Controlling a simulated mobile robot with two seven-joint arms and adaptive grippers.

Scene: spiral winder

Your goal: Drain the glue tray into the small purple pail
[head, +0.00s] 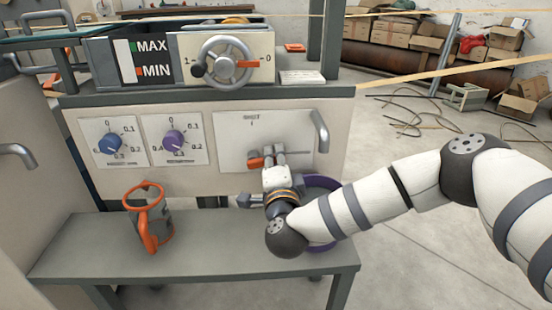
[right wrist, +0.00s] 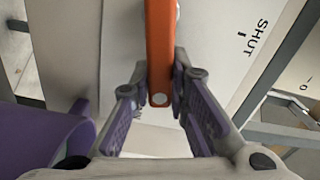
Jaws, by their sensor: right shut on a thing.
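My right gripper (head: 268,160) is at the front panel below the word SHUT. It is shut on an orange lever (head: 255,162). In the right wrist view the purple-padded fingers (right wrist: 160,108) press on both sides of the orange lever (right wrist: 160,45). The small purple pail (head: 327,183) is mostly hidden behind my right arm, on or over the bench. Its curved purple wall also shows at lower left in the right wrist view (right wrist: 40,145). The glue tray's inside and any flowing glue are not seen. My left gripper is not in view.
A grey container with orange rim and handle (head: 148,215) stands on the grey bench (head: 200,258), left of my gripper. The panel carries a blue dial (head: 112,143), a purple dial (head: 174,143) and a handwheel (head: 227,62) above. A grey handle (head: 320,130) sticks out right of the lever.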

